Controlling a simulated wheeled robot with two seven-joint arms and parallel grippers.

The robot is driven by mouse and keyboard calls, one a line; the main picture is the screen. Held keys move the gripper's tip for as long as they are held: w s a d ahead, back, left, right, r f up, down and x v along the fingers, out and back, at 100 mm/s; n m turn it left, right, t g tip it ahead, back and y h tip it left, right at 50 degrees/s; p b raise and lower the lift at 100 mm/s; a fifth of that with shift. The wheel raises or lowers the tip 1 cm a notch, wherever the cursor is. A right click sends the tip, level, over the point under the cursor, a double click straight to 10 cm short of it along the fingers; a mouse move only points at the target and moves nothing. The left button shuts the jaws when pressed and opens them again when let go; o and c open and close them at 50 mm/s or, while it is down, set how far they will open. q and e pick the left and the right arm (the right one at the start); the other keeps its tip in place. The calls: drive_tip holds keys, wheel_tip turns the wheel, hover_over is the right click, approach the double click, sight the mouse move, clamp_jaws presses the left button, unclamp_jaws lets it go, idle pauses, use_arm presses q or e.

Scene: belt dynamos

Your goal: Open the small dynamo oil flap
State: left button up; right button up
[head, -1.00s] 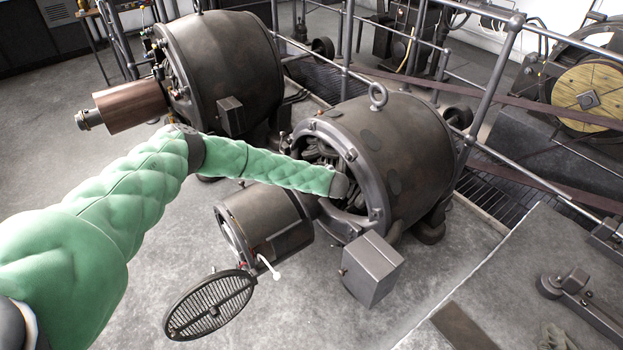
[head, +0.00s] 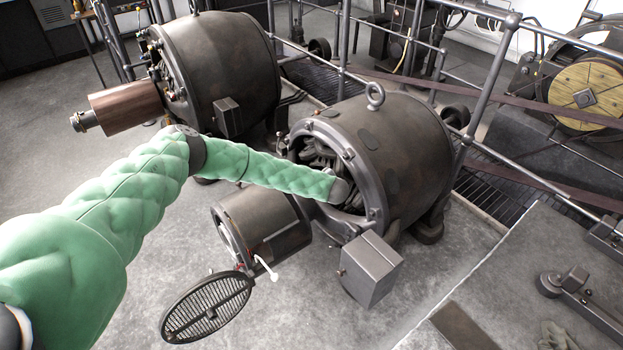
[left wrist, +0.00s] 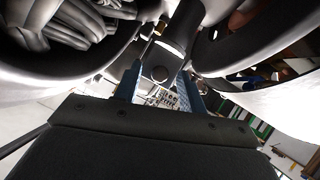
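The smaller dynamo (head: 268,235) sits in front of a larger drum-shaped dynamo (head: 405,150). Its round mesh cover (head: 207,307) hangs swung out at its near end. I cannot make out the oil flap for certain. My left arm reaches to the larger dynamo's open end; its gripper is hidden in the head view. In the left wrist view the blue fingers of my left gripper (left wrist: 163,92) stand apart. A dark post with a rounded end (left wrist: 160,72) shows between or beyond them; contact cannot be told. My right gripper is out of view.
A grey box (head: 371,267) stands out at the larger dynamo's front. Another dynamo (head: 225,75) with a brown cylinder (head: 130,106) stands at the back left. Pipe railings (head: 490,85) run behind on the right. The floor at the left is open.

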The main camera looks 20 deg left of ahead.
use_arm(q)
drive_tip(key=b+v, duration=0.1)
drive_tip(key=v, duration=0.6)
drive_tip(key=shift+s+d, duration=0.25)
drive_tip(key=shift+s, duration=0.05)
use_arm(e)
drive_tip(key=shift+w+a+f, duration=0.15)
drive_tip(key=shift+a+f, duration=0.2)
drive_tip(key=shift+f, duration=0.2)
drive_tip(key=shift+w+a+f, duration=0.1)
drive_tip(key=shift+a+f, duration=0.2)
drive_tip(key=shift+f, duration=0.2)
use_arm(q)
drive_tip(key=shift+r, duration=0.15)
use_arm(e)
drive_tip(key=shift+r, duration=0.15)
